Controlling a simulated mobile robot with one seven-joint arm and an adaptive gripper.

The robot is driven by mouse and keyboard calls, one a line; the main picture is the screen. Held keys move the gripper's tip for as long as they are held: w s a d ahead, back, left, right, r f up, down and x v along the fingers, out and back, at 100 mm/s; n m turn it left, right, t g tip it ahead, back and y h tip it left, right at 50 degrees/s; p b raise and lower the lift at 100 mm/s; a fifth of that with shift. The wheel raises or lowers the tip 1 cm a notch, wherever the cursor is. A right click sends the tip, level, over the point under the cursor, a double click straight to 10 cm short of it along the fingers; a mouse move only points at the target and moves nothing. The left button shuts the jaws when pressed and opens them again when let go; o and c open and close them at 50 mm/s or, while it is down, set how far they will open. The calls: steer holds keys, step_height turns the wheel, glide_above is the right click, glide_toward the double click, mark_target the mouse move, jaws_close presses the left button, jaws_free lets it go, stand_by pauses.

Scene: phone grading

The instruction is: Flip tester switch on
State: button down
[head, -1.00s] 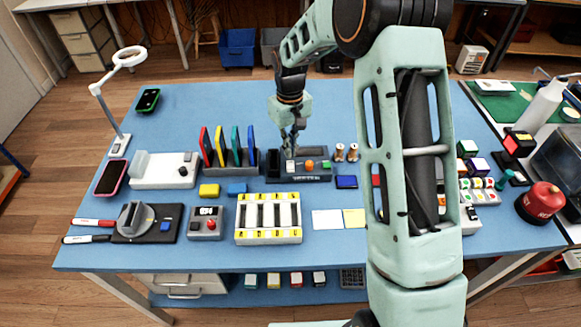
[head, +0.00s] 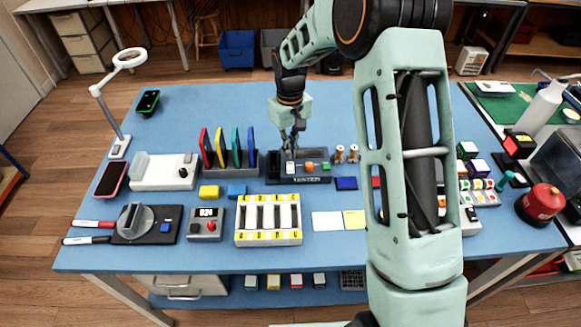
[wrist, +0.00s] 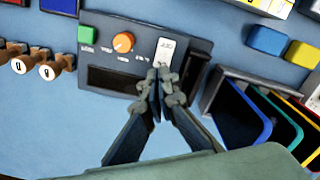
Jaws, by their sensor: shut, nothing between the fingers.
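The tester (head: 300,180) is a dark box at the middle of the blue bench. On its panel are a white switch (head: 290,168), an orange knob (head: 309,167) and a green button (head: 325,166). The wrist view shows the tester (wrist: 110,52) with a dark recess beside the controls, and the white switch (wrist: 166,48) at the fingertips. My gripper (head: 290,155) is shut and empty, pointing down over the switch end. In the wrist view my gripper (wrist: 160,75) has its tips at the switch's near edge; I cannot tell whether they touch or which way the switch is set.
A rack (head: 232,171) with several coloured phones stands close on the tester's left. A white slotted tray (head: 268,238) lies in front. The bench behind the tester is mostly clear.

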steer(key=shift+f+b, duration=0.8)
steer(key=shift+f, duration=0.4)
stand_by(0.5)
steer(key=shift+r, duration=0.1)
step_height(320, 180, up, 7)
steer(key=p, duration=0.4)
stand_by(0.5)
stand_by(0.3)
